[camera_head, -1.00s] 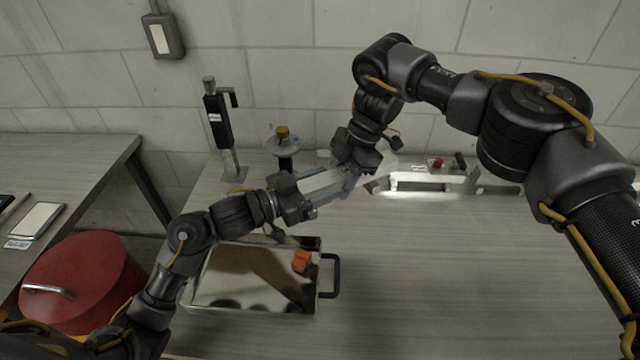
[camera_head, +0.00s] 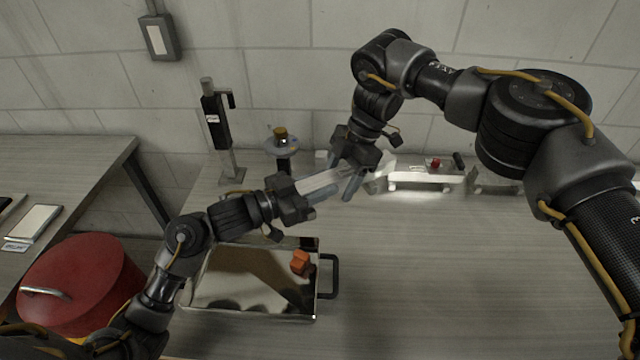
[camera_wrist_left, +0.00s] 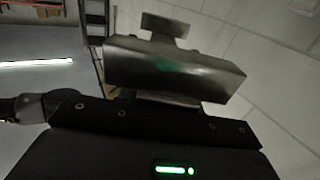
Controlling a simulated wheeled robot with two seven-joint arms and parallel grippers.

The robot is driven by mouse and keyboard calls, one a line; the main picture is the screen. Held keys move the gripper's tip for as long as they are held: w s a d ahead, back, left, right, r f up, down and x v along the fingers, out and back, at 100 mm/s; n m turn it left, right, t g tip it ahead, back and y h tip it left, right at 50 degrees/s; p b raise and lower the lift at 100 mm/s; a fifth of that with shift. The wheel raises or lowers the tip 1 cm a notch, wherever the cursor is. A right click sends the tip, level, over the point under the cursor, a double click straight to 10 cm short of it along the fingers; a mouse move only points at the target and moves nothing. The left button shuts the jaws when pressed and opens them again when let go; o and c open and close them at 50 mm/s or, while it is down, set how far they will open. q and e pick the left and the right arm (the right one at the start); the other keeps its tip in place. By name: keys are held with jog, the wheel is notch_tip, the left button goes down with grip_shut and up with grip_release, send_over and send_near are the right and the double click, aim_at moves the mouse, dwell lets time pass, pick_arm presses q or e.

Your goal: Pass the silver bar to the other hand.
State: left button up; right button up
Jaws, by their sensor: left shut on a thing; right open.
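The silver bar (camera_head: 326,182) is held in the air, slanting up to the right between my two grippers in the head view. My left gripper (camera_head: 302,193) is shut on its lower left part. My right gripper (camera_head: 353,180) is open at the bar's upper right part, with a finger pointing down beside it. I cannot tell whether that finger touches the bar. The far end is partly hidden by the right gripper. In the left wrist view a shiny metal block with a green reflection, apparently the bar (camera_wrist_left: 205,78), lies across the front of the dark gripper body.
Below the left gripper is a shiny tray (camera_head: 235,290) with a black handle and an orange block (camera_head: 300,262). A red pot (camera_head: 85,285) stands at left. A black upright tool (camera_head: 215,120) and a lit metal piece (camera_head: 425,178) are at the back. The right tabletop is clear.

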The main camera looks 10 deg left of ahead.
pick_arm(q)
jog(key=shift+r, duration=0.1)
pick_arm(e)
jog(key=v, duration=1.1)
jog(key=shift+r, duration=0.1)
